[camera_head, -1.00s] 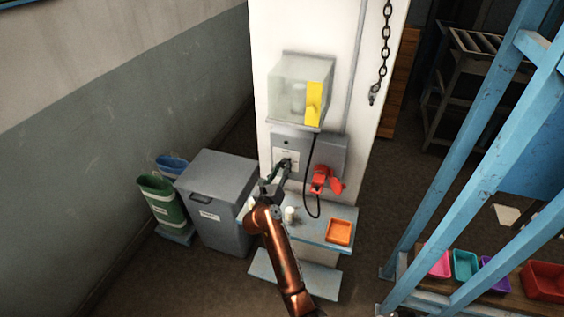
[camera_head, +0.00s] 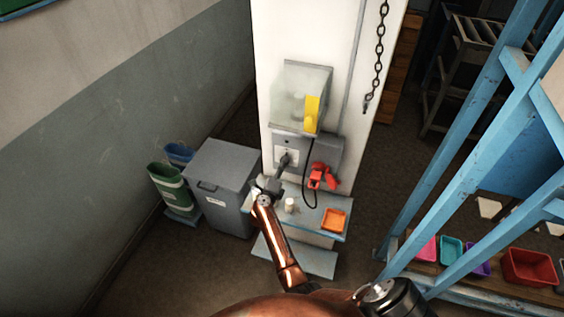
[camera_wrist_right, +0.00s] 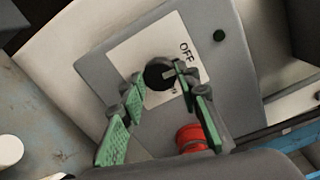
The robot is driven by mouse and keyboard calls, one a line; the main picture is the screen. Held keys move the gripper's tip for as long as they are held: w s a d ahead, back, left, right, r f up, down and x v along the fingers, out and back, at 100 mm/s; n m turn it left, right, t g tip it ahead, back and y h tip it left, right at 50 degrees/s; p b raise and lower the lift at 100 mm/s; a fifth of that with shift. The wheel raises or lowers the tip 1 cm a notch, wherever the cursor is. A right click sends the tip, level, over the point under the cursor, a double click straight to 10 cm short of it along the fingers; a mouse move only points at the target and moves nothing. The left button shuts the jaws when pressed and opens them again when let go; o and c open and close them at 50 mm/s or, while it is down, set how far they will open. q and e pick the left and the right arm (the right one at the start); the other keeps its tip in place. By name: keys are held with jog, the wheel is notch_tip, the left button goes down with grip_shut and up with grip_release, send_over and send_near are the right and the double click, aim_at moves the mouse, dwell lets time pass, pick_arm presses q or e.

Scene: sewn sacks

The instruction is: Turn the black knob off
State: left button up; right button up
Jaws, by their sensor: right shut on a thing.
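The black knob (camera_wrist_right: 158,74) sits on a white plate (camera_wrist_right: 128,62) on the grey panel (camera_wrist_right: 222,80). The word OFF is printed above and right of it in the right wrist view. A pale mark on the knob's face points right, below that word. My right gripper (camera_wrist_right: 161,84), with green-padded fingers, has one fingertip on each side of the knob and is shut on it. In the head view my right gripper (camera_head: 285,162) reaches the panel (camera_head: 323,150) and hides most of the knob. My left gripper is not in view.
A red device (camera_head: 322,176) with a black cable is right of the gripper. A clear box with a yellow part (camera_head: 312,112) is above. A shelf (camera_head: 308,220) below holds a white cup (camera_head: 291,205) and an orange tray (camera_head: 334,220). A grey bin (camera_head: 222,180) stands left.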

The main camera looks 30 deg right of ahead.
jog(key=shift+r+n+p, duration=0.1)
jog(key=shift+n+p, duration=0.4)
jog(key=shift+n, duration=0.1)
jog(key=o, duration=1.1)
jog(key=shift+d, duration=0.1)
jog(key=shift+o, duration=0.2)
